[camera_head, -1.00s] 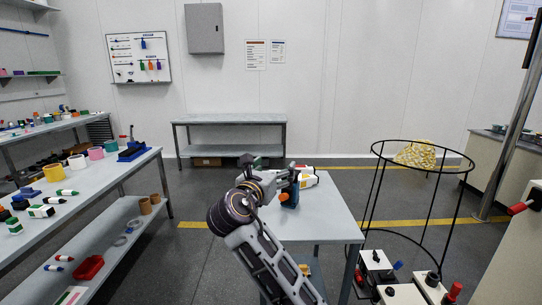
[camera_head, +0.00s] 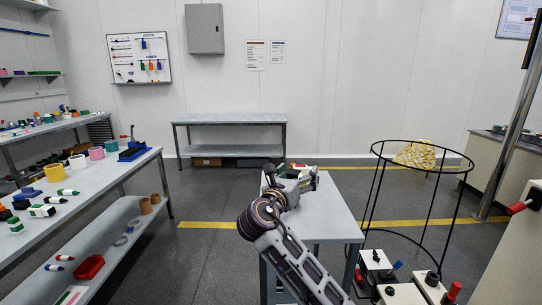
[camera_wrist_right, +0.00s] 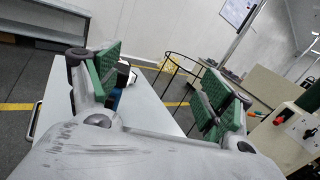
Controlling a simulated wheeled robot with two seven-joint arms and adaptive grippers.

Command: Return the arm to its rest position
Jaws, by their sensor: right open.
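My right arm (camera_head: 292,258) reaches up from the bottom of the head view over the small grey table (camera_head: 335,218). My right gripper (camera_head: 308,176) is above the table's far part. In the right wrist view its two green-padded fingers stand wide apart, with nothing held between them (camera_wrist_right: 158,85). Behind the left finger, part of a blue object (camera_wrist_right: 116,96) and a white object with a dark part (camera_wrist_right: 125,72) show on the table. In the head view the gripper mostly hides these. My left gripper is not in view.
A black wire ring stand (camera_head: 378,200) stands right of the table, with white boxes (camera_head: 375,262) in front. A long workbench (camera_head: 105,172) with small parts runs along the left. A low bench (camera_head: 230,121) stands at the back wall. Floor between is clear.

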